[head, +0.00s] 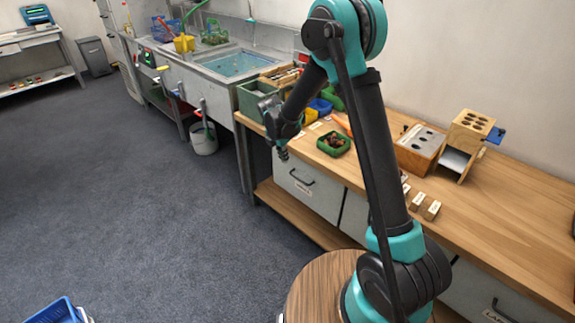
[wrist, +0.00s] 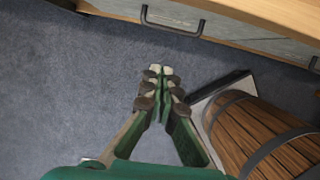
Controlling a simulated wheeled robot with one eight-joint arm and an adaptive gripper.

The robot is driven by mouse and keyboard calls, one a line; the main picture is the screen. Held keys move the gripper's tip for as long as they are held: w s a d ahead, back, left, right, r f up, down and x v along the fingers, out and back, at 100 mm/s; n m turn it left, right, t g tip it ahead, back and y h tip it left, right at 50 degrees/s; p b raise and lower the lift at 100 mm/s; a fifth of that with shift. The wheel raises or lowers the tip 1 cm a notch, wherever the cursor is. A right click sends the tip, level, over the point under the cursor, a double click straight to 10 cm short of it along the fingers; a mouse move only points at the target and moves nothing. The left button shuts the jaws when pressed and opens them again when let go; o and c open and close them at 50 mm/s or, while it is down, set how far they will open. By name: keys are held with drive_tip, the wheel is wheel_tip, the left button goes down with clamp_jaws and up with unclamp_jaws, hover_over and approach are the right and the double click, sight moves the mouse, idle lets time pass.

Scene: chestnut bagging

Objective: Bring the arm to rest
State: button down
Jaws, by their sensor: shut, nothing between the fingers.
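My gripper (head: 283,153) hangs from my teal and black arm in front of the bench edge in the head view, pointing down. In the wrist view my gripper (wrist: 160,72) shows its two green fingers with their tips together, shut and empty, above the blue-grey carpet (wrist: 60,100). The fingers touch nothing that I can see.
The wooden workbench (head: 505,215) runs along the right, with a green tray of chestnuts (head: 334,150) and a wooden holed stand (head: 468,135) on it. A drawer handle (wrist: 172,22) is near my fingertips. A sink (head: 235,65) and a bucket (head: 203,138) stand farther back. Open floor lies left.

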wheel_tip(320, 180, up, 4)
drive_tip(key=s+d+r+m+y, duration=0.1)
drive_tip(key=s+d+r+m, duration=0.2)
drive_tip(key=s+d+m, duration=0.5)
drive_tip(key=s+d+r+m, duration=0.4)
drive_tip(key=d+m, duration=0.1)
drive_tip(key=d, duration=0.4)
drive_tip(key=s+d+f+m+t, duration=0.1)
drive_tip(key=s+d+m, duration=0.4)
drive_tip(key=s+m, duration=0.2)
drive_tip(key=s+d+f+m+t, duration=0.1)
drive_tip(key=s+d+f+m, duration=0.1)
drive_tip(key=s+d+m, duration=0.3)
drive_tip(key=s+m, duration=0.2)
drive_tip(key=s, duration=0.2)
drive_tip(key=shift+s+m+y, duration=0.4)
